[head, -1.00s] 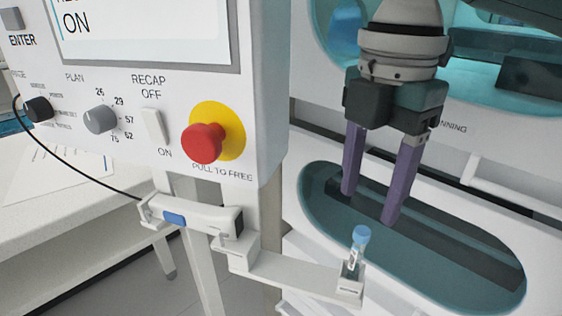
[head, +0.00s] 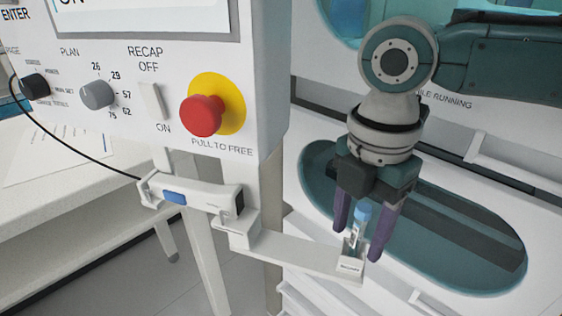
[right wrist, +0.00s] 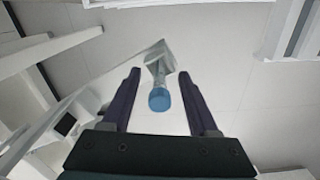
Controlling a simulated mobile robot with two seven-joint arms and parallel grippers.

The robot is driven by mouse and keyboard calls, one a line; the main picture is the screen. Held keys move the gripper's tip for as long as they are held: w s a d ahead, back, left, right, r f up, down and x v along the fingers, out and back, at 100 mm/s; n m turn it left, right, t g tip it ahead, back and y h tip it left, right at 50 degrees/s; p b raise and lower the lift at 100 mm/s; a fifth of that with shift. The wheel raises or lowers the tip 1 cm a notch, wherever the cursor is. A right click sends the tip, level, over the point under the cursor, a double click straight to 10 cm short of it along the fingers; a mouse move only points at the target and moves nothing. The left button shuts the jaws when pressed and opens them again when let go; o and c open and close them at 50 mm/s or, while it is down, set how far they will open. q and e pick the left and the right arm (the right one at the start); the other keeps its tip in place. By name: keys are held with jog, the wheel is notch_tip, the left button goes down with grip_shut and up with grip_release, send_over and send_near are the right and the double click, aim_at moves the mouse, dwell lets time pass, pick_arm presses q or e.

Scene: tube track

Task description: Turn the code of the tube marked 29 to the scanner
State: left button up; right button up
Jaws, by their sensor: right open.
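The tube (head: 358,228) has a blue cap and stands upright in a small white holder (head: 350,266) at the end of a white arm. Its number cannot be read. My right gripper (head: 358,238) is open, with one purple finger on each side of the tube. In the right wrist view the tube's blue cap (right wrist: 159,99) lies between the open fingers (right wrist: 160,100), apart from both. The scanner (head: 195,195), white with a blue button, sits in a bracket to the left of the tube. My left gripper is not in view.
A white control panel with a red stop button (head: 203,115) and knobs stands at the left, above the scanner. Behind my right gripper is a white machine with an oval teal recess (head: 470,235). A black cable (head: 70,150) runs to the scanner.

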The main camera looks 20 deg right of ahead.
grip_shut()
dwell(0.3)
jog(key=c, duration=0.7)
grip_release()
grip_shut()
jog(key=shift+r+p, duration=0.3)
jog(key=shift+p, duration=0.3)
